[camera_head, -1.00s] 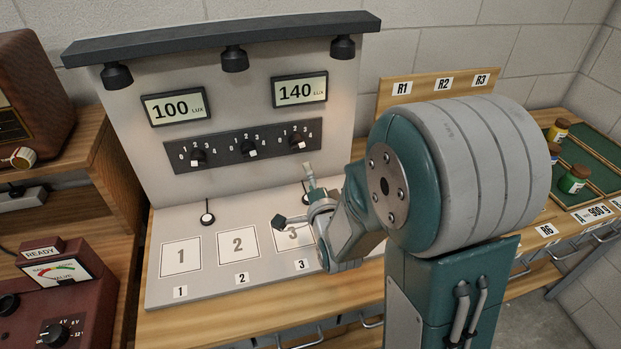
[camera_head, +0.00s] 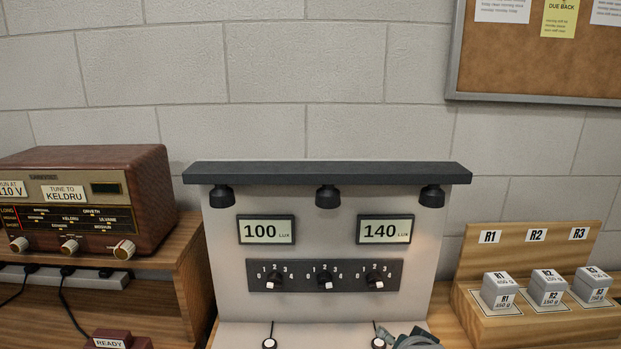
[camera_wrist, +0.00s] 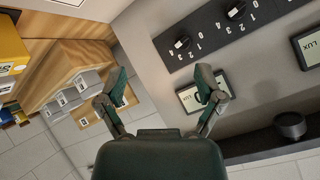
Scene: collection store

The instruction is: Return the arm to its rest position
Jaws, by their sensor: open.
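My gripper (camera_wrist: 162,88) shows in the wrist view with its two green and grey fingers spread apart and nothing between them. In that view it is in front of the light panel, which appears turned over.
The light panel (camera_head: 325,225) has a dark lamp hood, displays reading 100 and 140, and a strip of knobs (camera_head: 325,275). A brown radio (camera_head: 85,205) stands left. A wooden rack (camera_head: 530,290) with grey blocks R1, R2 and R3 stands right.

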